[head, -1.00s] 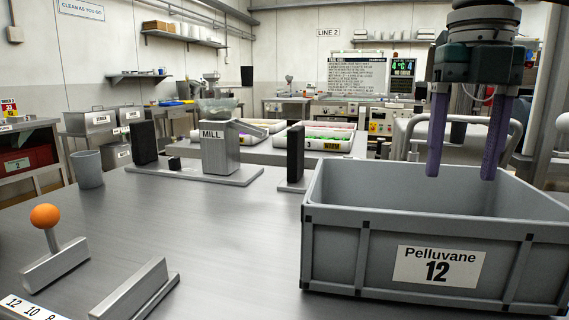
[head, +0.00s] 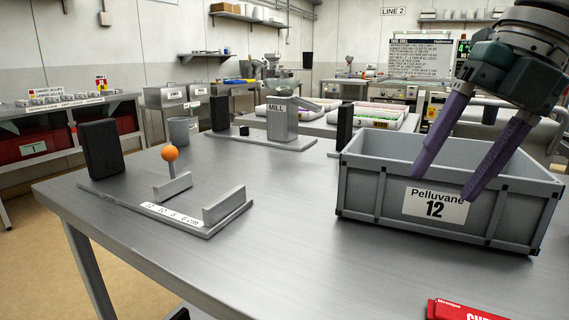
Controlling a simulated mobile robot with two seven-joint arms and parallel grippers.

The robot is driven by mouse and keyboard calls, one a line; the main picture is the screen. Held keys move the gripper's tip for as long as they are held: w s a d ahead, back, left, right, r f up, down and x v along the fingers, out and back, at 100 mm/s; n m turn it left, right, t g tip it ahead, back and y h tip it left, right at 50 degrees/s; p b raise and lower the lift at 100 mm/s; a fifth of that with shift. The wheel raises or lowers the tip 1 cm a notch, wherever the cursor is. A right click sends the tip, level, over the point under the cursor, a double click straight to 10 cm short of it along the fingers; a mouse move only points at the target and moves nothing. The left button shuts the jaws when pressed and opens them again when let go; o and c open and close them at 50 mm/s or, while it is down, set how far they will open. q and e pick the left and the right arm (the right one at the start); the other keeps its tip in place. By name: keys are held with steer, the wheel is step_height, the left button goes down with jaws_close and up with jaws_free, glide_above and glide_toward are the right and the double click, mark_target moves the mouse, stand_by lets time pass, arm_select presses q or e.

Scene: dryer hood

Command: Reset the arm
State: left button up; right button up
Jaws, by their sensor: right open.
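My right gripper (head: 443,160) comes in from the upper right in the head view. Its two purple fingers are spread apart, with nothing between them. They are tilted and hang in front of the grey crate (head: 370,203) labelled "Pelluvane 12", overlapping its front wall and label in the picture. I cannot tell how far the fingers are from the crate. The crate's inside is only partly visible. My left gripper does not show.
The metal table (head: 270,230) is clear in the middle. An orange-knobbed lever (head: 170,154) stands on a scaled base at left. The mill (head: 283,122) and a grey cup (head: 179,131) are farther back. A red packet (head: 460,311) lies at the front edge.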

steer(key=s+a+r+n+t+y+p, duration=0.1)
steer(key=a+r+y+p, duration=0.2)
steer(key=a, duration=0.6)
steer(key=s+a+r+n+y+p, duration=0.1)
steer(key=a+r+y, duration=0.3)
steer(key=a+y, duration=0.3)
steer(key=a+r+m+t+y+p, duration=0.2)
steer(key=a+r+m+t+y, duration=0.3)
steer(key=r, duration=0.5)
steer(key=w+d+r+m+t+h+p, duration=0.2)
steer(key=w+d+m+t+h+p, duration=0.15)
steer(key=d+m+t+h, duration=1.15)
steer(key=s+d+f+m+g+h+p, duration=0.3)
steer(key=s+d+f+m+g+h, duration=0.15)
steer(key=f+m+g, duration=0.4)
steer(key=s+f+m+g+p, duration=0.2)
steer(key=s+f+g, duration=0.35)
steer(key=s, duration=0.45)
steer(key=s+f+m+g+p, duration=0.2)
steer(key=s+f+m+g, duration=0.15)
steer(key=s+f, duration=0.45)
steer(key=s+r+p, duration=0.2)
steer(key=r+p, duration=1.6)
steer(key=r, duration=0.2)
steer(key=s+r+g+p, duration=0.1)
steer(key=s+r+p, duration=0.1)
steer(key=r+p, duration=1.7)
steer(key=shift+s+d+r+n+y, duration=0.2)
steer(key=shift+s+r+n+y, duration=0.05)
steer(key=shift+r+n+y, duration=0.2)
